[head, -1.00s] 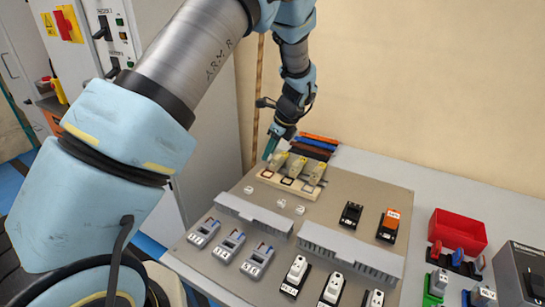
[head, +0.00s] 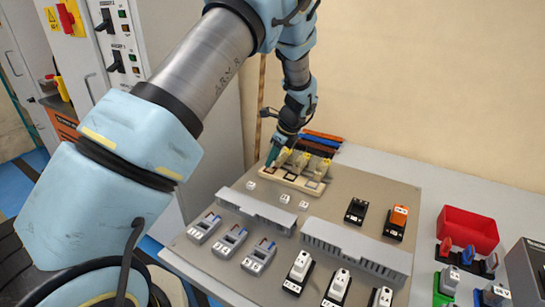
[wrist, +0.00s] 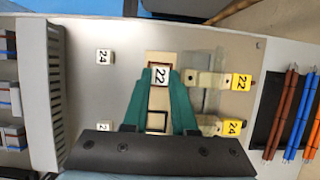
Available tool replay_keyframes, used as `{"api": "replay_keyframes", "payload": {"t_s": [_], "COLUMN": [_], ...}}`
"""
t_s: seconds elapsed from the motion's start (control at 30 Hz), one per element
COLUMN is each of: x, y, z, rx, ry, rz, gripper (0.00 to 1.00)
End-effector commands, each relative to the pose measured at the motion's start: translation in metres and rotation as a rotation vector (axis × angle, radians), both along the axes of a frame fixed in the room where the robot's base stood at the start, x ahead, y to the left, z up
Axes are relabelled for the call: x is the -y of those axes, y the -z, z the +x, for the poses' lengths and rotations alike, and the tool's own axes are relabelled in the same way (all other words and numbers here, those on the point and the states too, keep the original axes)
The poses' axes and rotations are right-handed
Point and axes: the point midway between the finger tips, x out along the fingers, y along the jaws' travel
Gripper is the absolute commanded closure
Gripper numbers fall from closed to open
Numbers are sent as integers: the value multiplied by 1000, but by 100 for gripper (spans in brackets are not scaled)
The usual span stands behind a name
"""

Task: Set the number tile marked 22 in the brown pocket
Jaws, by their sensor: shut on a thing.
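The white tile marked 22 (wrist: 159,74) is between the green fingertips of my gripper (wrist: 159,80), which is shut on it. In the wrist view the tile lies inside the outline of the brown-framed pocket (wrist: 151,58); I cannot tell whether it touches the pocket floor. In the head view my gripper (head: 271,162) reaches down to the left end of the pale pocket strip (head: 295,181), and its fingers hide the tile there. A dark-framed pocket (wrist: 157,121) shows between the fingers in the wrist view.
Loose white tiles lie on the board, one marked 24 (wrist: 104,57). Clear holders with yellow labels 22 (wrist: 241,83) and 24 (wrist: 232,127) stand close beside the strip. Coloured bars (head: 322,141) lie behind. A grey slotted duct (head: 257,208) crosses in front.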

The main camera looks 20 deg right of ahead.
Motion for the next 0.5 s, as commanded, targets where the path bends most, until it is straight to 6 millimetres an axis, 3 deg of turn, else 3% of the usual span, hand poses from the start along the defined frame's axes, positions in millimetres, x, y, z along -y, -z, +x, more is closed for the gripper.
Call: {"api": "replay_keyframes", "payload": {"t_s": [0.1,0.43,0.47,0.5], "x": [0,0,0,0], "y": [9,10,10,10], "z": [0,0,0,0], "rx": [1,1,1,1], "ry": [0,0,0,0], "rz": [-1,-1,-1,-1], "gripper": [100,100,73,69]}}
